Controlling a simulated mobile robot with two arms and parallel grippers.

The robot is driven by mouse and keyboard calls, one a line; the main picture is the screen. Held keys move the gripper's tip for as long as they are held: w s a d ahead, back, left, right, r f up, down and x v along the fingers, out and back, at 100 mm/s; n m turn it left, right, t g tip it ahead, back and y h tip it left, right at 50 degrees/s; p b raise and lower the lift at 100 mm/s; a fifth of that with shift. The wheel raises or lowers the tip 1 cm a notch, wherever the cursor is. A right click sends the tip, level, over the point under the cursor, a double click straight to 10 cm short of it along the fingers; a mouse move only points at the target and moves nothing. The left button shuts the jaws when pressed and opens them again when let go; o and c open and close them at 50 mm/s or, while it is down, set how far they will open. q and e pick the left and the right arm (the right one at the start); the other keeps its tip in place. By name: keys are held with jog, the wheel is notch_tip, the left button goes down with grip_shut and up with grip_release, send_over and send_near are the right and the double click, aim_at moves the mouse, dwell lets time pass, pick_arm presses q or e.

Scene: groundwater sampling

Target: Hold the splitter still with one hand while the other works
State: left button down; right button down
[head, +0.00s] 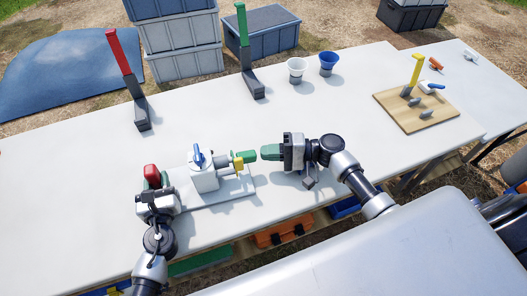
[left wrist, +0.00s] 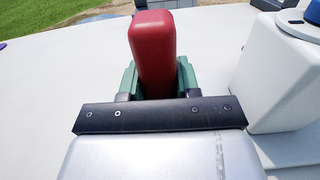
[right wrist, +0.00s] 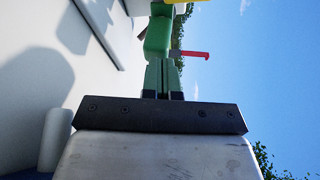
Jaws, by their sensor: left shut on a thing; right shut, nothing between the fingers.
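The splitter (head: 204,178) is a white block with a blue lever (head: 198,156) on top, standing on a white base plate (head: 236,187). A yellow part (head: 238,163) and a green knob (head: 248,156) stick out on its right side. My left gripper (head: 152,178) is shut on a red handle (left wrist: 153,48) left of the splitter; the block also shows in the left wrist view (left wrist: 275,75). My right gripper (head: 264,152) is shut and empty, its tips pointing at the green knob. In the right wrist view the knob (right wrist: 158,38) lies just beyond the fingertips; I cannot tell whether they touch.
A red upright lever (head: 124,52) and a green upright lever (head: 242,25) stand behind. A white cup (head: 296,70) and a blue cup (head: 328,63) stand back right. A wooden board (head: 440,117) with a yellow lever (head: 416,70) lies right. The table's (head: 90,195) left part is clear.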

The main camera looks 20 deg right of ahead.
pick_arm(q)
jog(key=shift+a, duration=0.15)
pick_arm(e)
jog(key=shift+v, duration=0.95)
jog(key=v, duration=1.1)
jog(key=shift+w, duration=0.1)
pick_arm(q)
jog(key=shift+w+a, duration=0.1)
pick_arm(e)
jog(key=w+a+m, duration=0.1)
jog(key=a+m, duration=0.1)
jog(key=w+a+m+g+h, duration=0.1)
jog(key=a+m, duration=0.1)
jog(key=w+a+m+g, duration=0.1)
jog(key=a+m, duration=0.1)
jog(key=shift+w+a+r+m+h, duration=0.2)
jog(key=shift+w+r+m+h, duration=0.05)
jog(key=shift+m+h, duration=0.05)
jog(key=shift+a+m, duration=0.4)
jog(key=shift+a, duration=0.15)
jog(key=shift+x, duration=3)
jog(key=shift+a, duration=0.15)
